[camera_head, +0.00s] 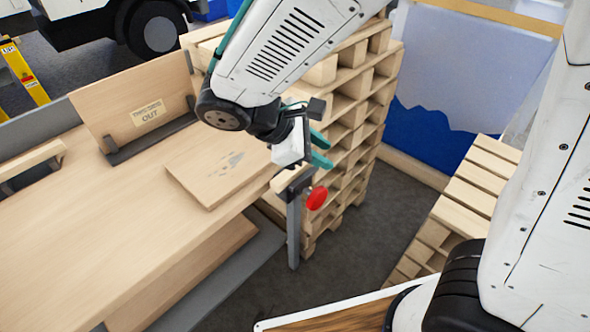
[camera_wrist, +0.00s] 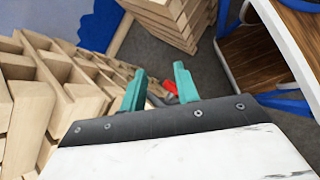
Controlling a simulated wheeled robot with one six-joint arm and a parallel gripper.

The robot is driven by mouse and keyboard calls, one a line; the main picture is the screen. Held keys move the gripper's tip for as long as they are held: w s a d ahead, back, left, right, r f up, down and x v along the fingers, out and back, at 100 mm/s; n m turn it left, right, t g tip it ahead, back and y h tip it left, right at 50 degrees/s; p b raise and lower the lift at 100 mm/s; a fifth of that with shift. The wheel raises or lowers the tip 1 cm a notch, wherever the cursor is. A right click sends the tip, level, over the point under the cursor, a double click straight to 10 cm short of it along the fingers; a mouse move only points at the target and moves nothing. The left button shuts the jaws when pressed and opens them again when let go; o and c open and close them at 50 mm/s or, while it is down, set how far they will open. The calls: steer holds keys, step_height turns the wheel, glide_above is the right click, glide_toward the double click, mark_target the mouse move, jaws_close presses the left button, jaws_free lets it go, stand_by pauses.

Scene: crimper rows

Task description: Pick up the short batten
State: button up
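My gripper (camera_head: 320,149) has teal fingers that stand apart with nothing between them. It is above the table's right corner, beside the pallet stack; the wrist view shows the open fingers too (camera_wrist: 159,84). A short pale wooden batten (camera_head: 34,158) lies across a dark holder at the table's left edge, far from my gripper. Its left end is cut off by the picture edge. The wrist view does not show this batten.
A clamp with a red handle (camera_head: 317,198) sits at the table's (camera_head: 100,235) right corner, just below my gripper. A pallet stack (camera_head: 350,130) rises behind.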

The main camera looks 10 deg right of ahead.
steer(key=w+a+f+n+t+h, duration=0.2)
steer(key=a+f+n+t, duration=0.1)
steer(key=a+f+n, duration=0.3)
steer(key=n+t, duration=0.4)
glide_toward(274, 186)
steer(key=shift+x, duration=1.15)
steer(key=x, duration=0.6)
steer(key=shift+w+d+f, duration=0.15)
steer(key=shift+w+d, duration=0.05)
steer(key=c, duration=0.6)
